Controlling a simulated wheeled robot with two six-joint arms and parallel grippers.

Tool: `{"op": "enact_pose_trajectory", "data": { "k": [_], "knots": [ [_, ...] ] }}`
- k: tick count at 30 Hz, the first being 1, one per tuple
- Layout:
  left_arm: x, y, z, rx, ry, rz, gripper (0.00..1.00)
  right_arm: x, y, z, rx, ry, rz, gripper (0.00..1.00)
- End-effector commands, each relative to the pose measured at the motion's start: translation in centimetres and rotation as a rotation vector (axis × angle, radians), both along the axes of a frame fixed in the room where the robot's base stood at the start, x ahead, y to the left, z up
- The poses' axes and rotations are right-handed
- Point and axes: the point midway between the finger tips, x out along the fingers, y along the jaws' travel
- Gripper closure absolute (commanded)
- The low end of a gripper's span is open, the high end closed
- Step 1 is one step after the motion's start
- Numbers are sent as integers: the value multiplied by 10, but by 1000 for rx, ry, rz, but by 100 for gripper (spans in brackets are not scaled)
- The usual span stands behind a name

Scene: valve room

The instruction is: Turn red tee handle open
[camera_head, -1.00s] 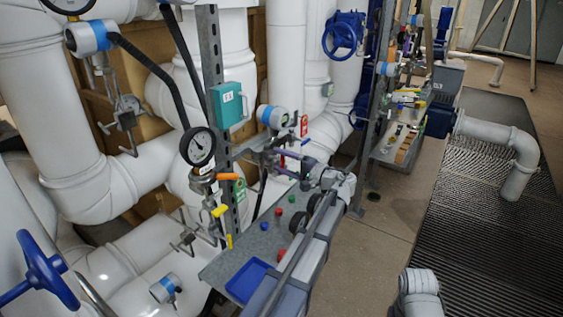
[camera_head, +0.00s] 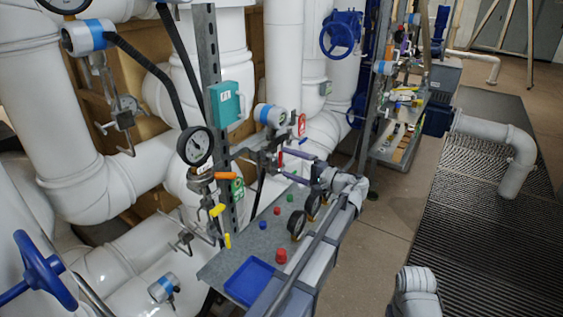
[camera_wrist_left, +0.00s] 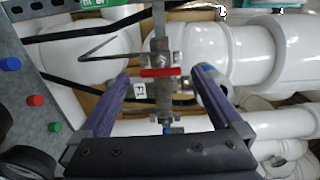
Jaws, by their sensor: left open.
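The red tee handle (camera_wrist_left: 160,72) is a short red bar on a metal valve stem. It lies crosswise in the wrist view, between my two fingers with a gap on each side. In the head view the handle (camera_head: 281,157) is a small upright red bar beside the fingertips. My left gripper (camera_head: 284,163) is open, its purple fingers spread and pointing at the valve. In the wrist view the left gripper (camera_wrist_left: 161,74) holds nothing. My right gripper is not in view.
A grey shelf (camera_head: 225,265) below my left arm carries a blue tray (camera_head: 250,281), several coloured caps and black gauges. A round pressure gauge (camera_head: 195,146), an orange handle (camera_head: 225,175) and a teal box (camera_head: 225,103) stand left of the valve. White pipes fill the background.

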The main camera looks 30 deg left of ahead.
Motion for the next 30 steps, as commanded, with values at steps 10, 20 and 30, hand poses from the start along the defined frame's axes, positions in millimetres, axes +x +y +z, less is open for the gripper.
{"op": "enact_pose_trajectory", "data": {
  "k": [10, 20, 30],
  "knots": [
    [-3, -35, 0, -1, 0, 0, 0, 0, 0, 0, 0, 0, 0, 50],
    [-3, -36, 0, 0, 0, 1, 0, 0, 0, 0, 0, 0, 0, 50],
    [-25, -50, -25, -125, 13, -18, 0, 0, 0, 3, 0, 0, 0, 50]
  ]
}}
